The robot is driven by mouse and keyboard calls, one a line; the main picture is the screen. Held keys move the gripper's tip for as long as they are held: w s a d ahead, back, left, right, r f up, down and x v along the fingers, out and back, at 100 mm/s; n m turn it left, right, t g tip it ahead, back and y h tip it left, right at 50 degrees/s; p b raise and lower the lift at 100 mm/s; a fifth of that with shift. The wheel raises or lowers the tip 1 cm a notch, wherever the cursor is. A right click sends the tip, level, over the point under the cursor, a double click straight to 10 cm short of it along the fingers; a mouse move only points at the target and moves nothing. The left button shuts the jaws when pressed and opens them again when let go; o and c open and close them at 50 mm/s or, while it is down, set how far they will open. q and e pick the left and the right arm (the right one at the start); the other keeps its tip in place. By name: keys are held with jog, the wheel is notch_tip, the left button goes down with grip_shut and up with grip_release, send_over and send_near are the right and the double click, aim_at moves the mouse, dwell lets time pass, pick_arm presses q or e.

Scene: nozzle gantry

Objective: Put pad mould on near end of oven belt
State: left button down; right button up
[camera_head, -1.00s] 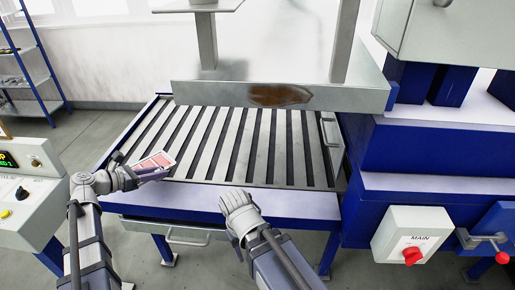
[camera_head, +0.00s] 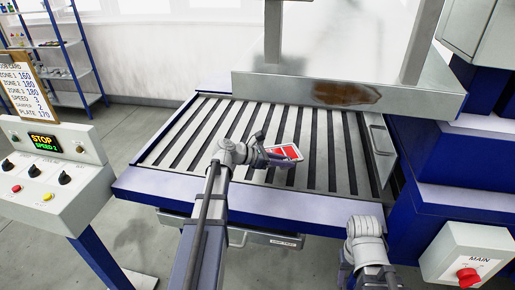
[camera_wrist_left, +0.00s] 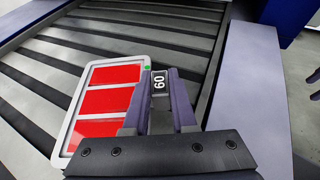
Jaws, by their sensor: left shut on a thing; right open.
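The pad mould (camera_head: 286,152) is a pale frame with red pads. In the left wrist view the mould (camera_wrist_left: 108,98) shows three red pads, a green dot and a tag reading 60. My left gripper (camera_head: 268,157) is shut on the mould's edge at the tag; the jaws also show in the left wrist view (camera_wrist_left: 160,95). The mould is over the near part of the slatted oven belt (camera_head: 210,140); I cannot tell whether it touches the slats. My right gripper (camera_head: 364,228) is at the table's front right, away from the mould; its fingertips are not clear.
The oven hood (camera_head: 350,92) stands over the belt's far end. A control panel (camera_head: 50,165) showing STOP is at the left. A MAIN switch box (camera_head: 468,255) is at the right. Most slats around the mould are clear.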

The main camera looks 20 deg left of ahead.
aim_at(238, 168)
pick_arm(q)
jog(key=s+a+r+n+t+y+p, duration=0.1)
jog(key=a+r+n+t+y+p, duration=0.15)
jog(key=a, duration=0.65)
jog(key=s+a+r+n+t+y+p, duration=0.1)
jog(key=a+r+p, duration=0.15)
jog(key=a, duration=0.65)
pick_arm(e)
notch_tip(238, 168, up, 5)
pick_arm(q)
jog(key=shift+g, duration=0.25)
jog(key=f+b, duration=1)
jog(key=b, duration=0.1)
jog(key=shift+w+d, duration=0.15)
jog(key=shift+w, duration=0.05)
pick_arm(e)
notch_tip(238, 168, down, 10)
pick_arm(q)
jog(key=shift+f, duration=0.15)
jog(key=c, duration=0.7)
grip_release()
pick_arm(e)
jog(key=shift+f, duration=0.1)
